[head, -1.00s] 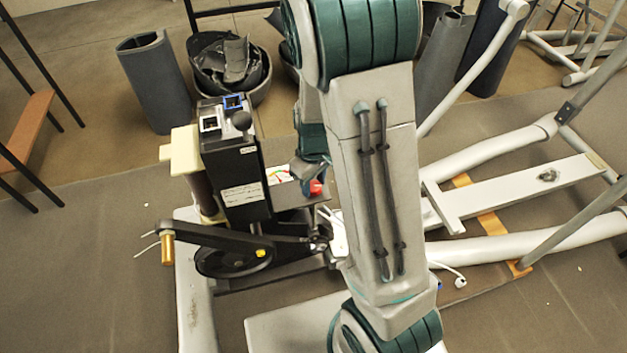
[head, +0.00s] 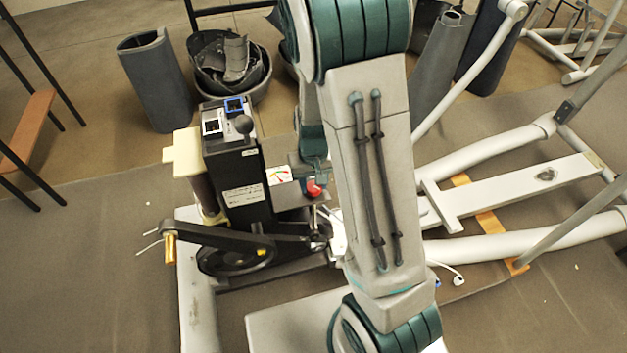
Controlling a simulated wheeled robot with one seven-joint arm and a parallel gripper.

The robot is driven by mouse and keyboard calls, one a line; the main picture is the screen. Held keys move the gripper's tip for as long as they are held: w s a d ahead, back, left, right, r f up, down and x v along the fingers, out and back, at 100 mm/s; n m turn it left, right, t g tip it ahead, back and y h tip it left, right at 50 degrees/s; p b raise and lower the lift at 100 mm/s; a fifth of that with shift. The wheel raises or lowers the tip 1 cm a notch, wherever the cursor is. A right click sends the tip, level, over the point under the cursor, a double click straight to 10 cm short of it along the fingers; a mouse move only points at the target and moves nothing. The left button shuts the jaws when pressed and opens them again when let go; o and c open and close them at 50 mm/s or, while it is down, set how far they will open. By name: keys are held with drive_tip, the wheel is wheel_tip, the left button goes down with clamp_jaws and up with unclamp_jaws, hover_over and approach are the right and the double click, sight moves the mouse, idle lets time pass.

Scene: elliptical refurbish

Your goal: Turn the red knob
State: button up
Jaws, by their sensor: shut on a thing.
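The red knob (head: 313,188) sits on the small grey ledge at the right side of the black device (head: 236,180). A dial gauge (head: 280,176) with coloured marks shows just left of it. My gripper (head: 309,178) points down at the knob and is shut on it. My forearm hides the area right of the knob, and the fingertips show only in part.
A black crank arm with a brass handle (head: 170,249) sticks out left of the device. Pale frame tubes (head: 500,243) lie to the right. A bin of scraps (head: 232,70) and a grey roll (head: 158,80) stand behind.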

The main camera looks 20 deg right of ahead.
sight(313, 186)
idle(0.3)
drive_tip(key=o, duration=1)
wheel_tip(313, 186, up, 14)
drive_tip(key=p, duration=0.2)
drive_tip(key=shift+p, duration=0.3)
drive_tip(key=shift+f, duration=0.1)
